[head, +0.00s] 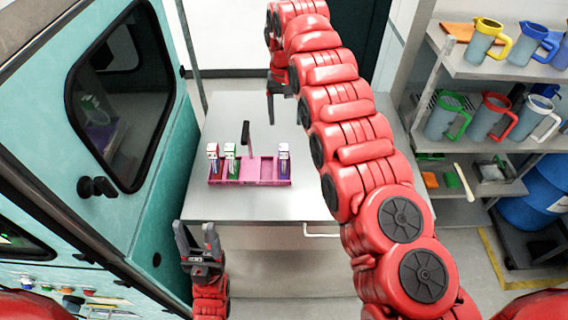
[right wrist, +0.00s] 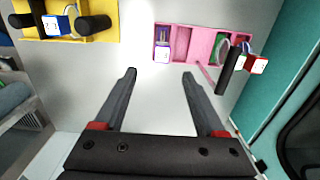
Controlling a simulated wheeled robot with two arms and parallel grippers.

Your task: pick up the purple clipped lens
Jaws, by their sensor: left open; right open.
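The purple clipped lens (head: 283,160) stands upright in the right end of a pink tray (head: 262,183) on the table in the head view. In the right wrist view the purple clipped lens (right wrist: 162,45) is at the left end of the pink tray (right wrist: 182,33). My right gripper (head: 273,104) is over the far part of the table, beyond the tray; its open fingers (right wrist: 162,80) are empty and apart from the lens. My left gripper (head: 195,232) is open and empty at the table's near left edge, in front of the tray.
A red lens (head: 213,158) and a green lens (head: 231,160) stand at the tray's left. A black-handled piece (head: 245,134) rises from the tray. A yellow tray (right wrist: 72,32) holds a blue-marked piece. A teal cabinet (head: 176,130) borders the left; a jug shelf (head: 490,65) stands right.

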